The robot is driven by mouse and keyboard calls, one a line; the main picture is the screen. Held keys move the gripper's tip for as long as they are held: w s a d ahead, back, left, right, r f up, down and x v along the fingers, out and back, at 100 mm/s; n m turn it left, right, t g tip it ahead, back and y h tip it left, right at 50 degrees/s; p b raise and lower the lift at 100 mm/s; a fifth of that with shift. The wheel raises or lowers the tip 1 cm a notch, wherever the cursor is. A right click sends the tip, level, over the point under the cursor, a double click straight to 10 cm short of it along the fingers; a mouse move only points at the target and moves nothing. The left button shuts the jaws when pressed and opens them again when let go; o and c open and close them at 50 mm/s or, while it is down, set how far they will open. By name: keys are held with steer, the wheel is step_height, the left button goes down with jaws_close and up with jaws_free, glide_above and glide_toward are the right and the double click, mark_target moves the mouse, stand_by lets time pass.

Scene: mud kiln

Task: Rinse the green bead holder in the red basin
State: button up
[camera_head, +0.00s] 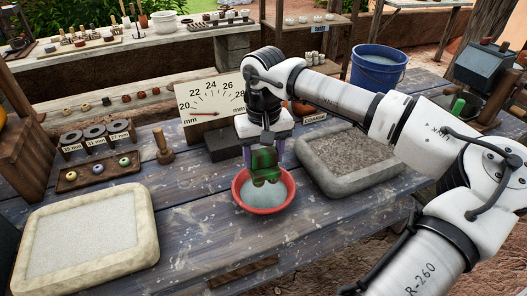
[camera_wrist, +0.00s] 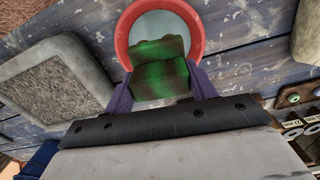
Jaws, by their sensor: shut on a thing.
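The red basin (camera_head: 264,208) stands on the blue-grey plank table and holds pale liquid. In the wrist view its red rim (camera_wrist: 123,37) shows beyond my fingers. My gripper (camera_head: 265,160) points down over the back part of the basin. It is shut on the green bead holder (camera_head: 265,172), a mottled green block. The holder also shows between my two purple fingers in the wrist view (camera_wrist: 160,75). It overlaps the basin in both views. I cannot tell whether its lower end touches the liquid.
A stone tray of grey grit (camera_head: 370,187) sits close right of the basin, and a pale sand tray (camera_head: 88,236) lies front left. A dial gauge board (camera_head: 213,105) stands behind. A blue bucket (camera_head: 377,70) is back right. Bare planks lie left of the basin.

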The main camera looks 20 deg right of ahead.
steer(key=shift+f+b, duration=2.55)
steer(key=shift+f, duration=1.3)
steer(key=shift+r, duration=0.15)
steer(key=shift+r+p, duration=2.8)
steer(key=shift+r, duration=1.2)
steer(key=shift+f, duration=0.1)
